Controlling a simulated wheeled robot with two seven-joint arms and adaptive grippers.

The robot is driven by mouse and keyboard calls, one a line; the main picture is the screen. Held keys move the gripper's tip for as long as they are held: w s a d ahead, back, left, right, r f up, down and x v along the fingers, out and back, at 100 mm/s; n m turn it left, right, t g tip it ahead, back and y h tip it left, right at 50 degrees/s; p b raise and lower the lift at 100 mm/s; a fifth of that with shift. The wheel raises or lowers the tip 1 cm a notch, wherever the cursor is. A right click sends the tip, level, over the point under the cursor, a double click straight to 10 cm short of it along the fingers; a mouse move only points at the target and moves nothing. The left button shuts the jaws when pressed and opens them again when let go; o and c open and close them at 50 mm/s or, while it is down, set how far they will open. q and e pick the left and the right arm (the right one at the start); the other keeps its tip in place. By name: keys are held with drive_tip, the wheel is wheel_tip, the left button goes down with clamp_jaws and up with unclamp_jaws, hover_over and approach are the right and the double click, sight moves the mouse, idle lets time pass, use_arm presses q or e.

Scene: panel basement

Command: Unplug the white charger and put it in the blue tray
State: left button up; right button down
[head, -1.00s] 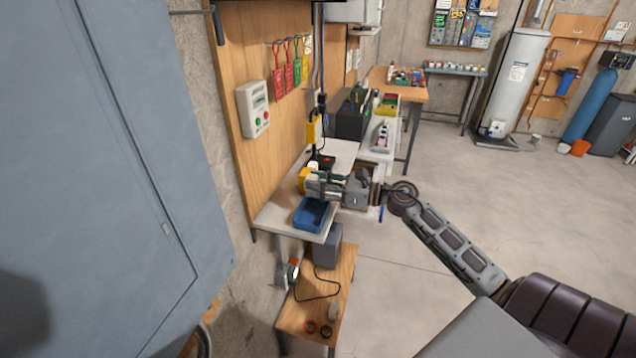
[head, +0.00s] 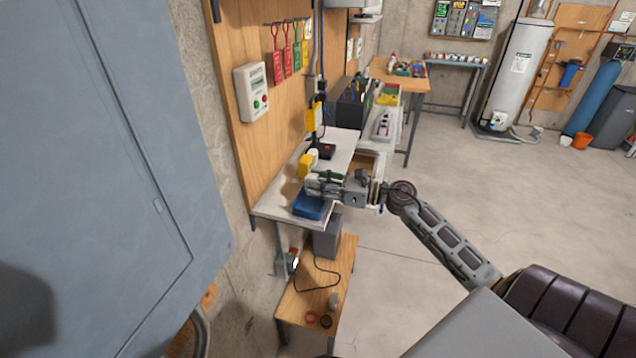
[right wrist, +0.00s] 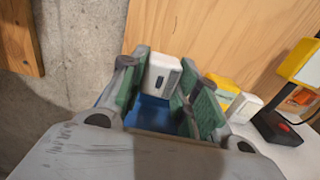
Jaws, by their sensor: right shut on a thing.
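My right gripper (head: 314,184) is over the blue tray (head: 308,206) on the white bench. In the right wrist view its green-padded fingers (right wrist: 163,85) are shut on the white charger (right wrist: 162,73), a boxy block with a dark slot on its face. The blue tray (right wrist: 155,113) shows below and between the fingers. The charger appears to be above the tray; whether it touches the bottom is hidden. In the head view the fingers mostly cover the charger and part of the tray. My left gripper is not in view.
A yellow block (head: 308,165) stands close behind the gripper; beside it is a white block (right wrist: 244,106). A yellow-headed device with a dark base (right wrist: 272,128) is farther along. The wooden panel (right wrist: 220,35) rises behind. A lower wooden table (head: 318,288) stands in front.

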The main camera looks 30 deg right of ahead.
drive_tip(key=c, duration=1)
unclamp_jaws()
drive_tip(key=shift+v, duration=6.05)
drive_tip(key=shift+m, duration=0.3)
